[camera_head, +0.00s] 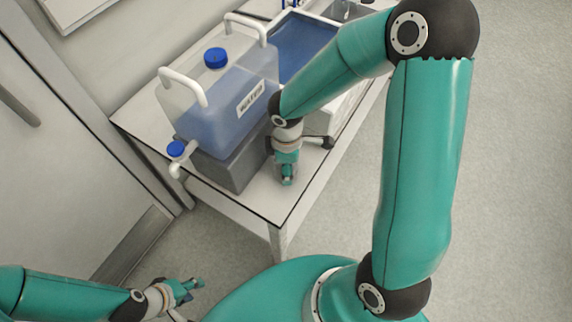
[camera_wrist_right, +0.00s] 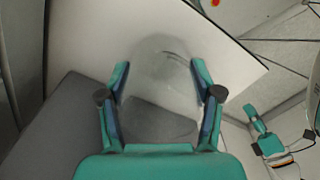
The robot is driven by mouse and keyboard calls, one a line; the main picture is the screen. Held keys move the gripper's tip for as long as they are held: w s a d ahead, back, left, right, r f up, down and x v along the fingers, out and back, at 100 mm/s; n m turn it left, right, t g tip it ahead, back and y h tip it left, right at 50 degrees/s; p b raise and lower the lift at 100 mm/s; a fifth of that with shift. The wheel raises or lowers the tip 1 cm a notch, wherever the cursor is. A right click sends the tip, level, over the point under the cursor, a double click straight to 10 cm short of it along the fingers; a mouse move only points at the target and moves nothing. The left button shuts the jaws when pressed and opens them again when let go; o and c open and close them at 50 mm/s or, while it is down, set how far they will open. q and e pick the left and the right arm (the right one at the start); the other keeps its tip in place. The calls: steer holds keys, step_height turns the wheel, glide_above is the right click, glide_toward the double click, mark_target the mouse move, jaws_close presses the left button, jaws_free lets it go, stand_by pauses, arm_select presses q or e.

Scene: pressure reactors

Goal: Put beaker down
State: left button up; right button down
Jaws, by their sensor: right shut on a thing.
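The clear glass beaker (camera_wrist_right: 165,70) is between the fingers of my right gripper (camera_wrist_right: 160,72) in the right wrist view, with a finger against each side. It is over the white table top, beside a grey block; I cannot tell whether its base touches the table. In the head view my right gripper (camera_head: 287,180) points down at the front part of the table, right of the water container, and the beaker is hard to make out there. My left gripper (camera_head: 188,290) is low at the left, off the table, with nothing visible in it; its finger opening is unclear.
A water container (camera_head: 228,112) with blue caps and a tap stands on a grey block (camera_head: 238,170) on the white table (camera_head: 250,207). A blue-bottomed tray (camera_head: 300,45) is behind it. A door (camera_head: 70,150) is at the left. Open floor (camera_head: 515,180) lies at the right.

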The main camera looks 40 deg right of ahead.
steer(key=shift+f, duration=0.1)
steer(key=shift+c, duration=1)
jaws_free()
steer(key=shift+r, duration=0.35)
step_height(320, 180, up, 12)
steer(key=p, duration=0.1)
steer(key=shift+f, duration=0.2)
